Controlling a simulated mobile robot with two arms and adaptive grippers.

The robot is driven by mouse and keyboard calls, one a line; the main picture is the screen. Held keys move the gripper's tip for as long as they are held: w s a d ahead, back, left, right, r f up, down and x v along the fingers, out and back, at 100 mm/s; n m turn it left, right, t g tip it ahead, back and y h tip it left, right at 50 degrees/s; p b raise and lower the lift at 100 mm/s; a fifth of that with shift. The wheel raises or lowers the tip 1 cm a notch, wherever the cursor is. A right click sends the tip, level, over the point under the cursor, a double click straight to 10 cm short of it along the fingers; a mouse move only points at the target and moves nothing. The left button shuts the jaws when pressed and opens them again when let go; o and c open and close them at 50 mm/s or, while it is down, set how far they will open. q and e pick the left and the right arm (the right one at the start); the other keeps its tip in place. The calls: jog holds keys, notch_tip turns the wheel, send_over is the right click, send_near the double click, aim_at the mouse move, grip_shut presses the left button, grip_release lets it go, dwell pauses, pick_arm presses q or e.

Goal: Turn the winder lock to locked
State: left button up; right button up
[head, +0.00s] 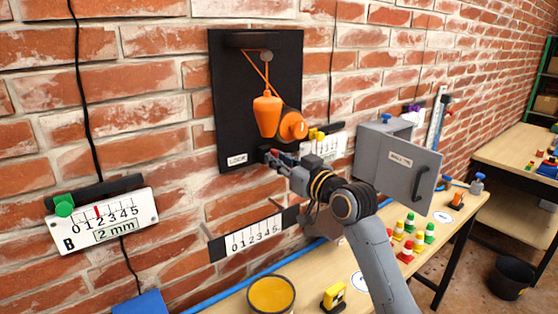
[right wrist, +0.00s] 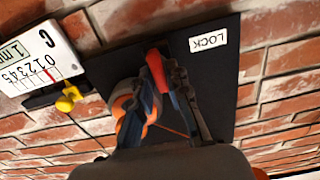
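The black winder board (head: 228,100) is on the brick wall, with an orange weight (head: 267,116) hanging on an orange cord and an orange winder drum (head: 294,126) beside it. A white LOCK label (head: 237,160) is at the board's lower left; it also shows in the right wrist view (right wrist: 208,40). A red lock lever (right wrist: 156,66) shows near that label. My right gripper (head: 272,157) is at the board's lower edge, and in the right wrist view its fingertips (right wrist: 168,82) are around or against the lever. Whether they grip it is unclear. My left gripper is not in view.
A grey cabinet (head: 380,150) with its door open stands right of my right arm. Scale plate B (head: 105,220) with a green slider is at left. Below are a table with a yellow-topped tin (head: 271,294), a yellow block (head: 333,296) and several small cones (head: 408,240).

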grip_shut()
jog(key=shift+w+d+f+m+p, duration=0.1)
jog(key=shift+m+p, duration=3.25)
jog(key=shift+m, duration=1.1)
jog(key=shift+w+d+f+m+p, duration=0.1)
jog(key=shift+m+p, duration=3.25)
jog(key=shift+m, duration=1.1)
jog(key=o, duration=0.7)
grip_release()
jog(key=shift+f, duration=0.1)
jog(key=shift+c, duration=0.2)
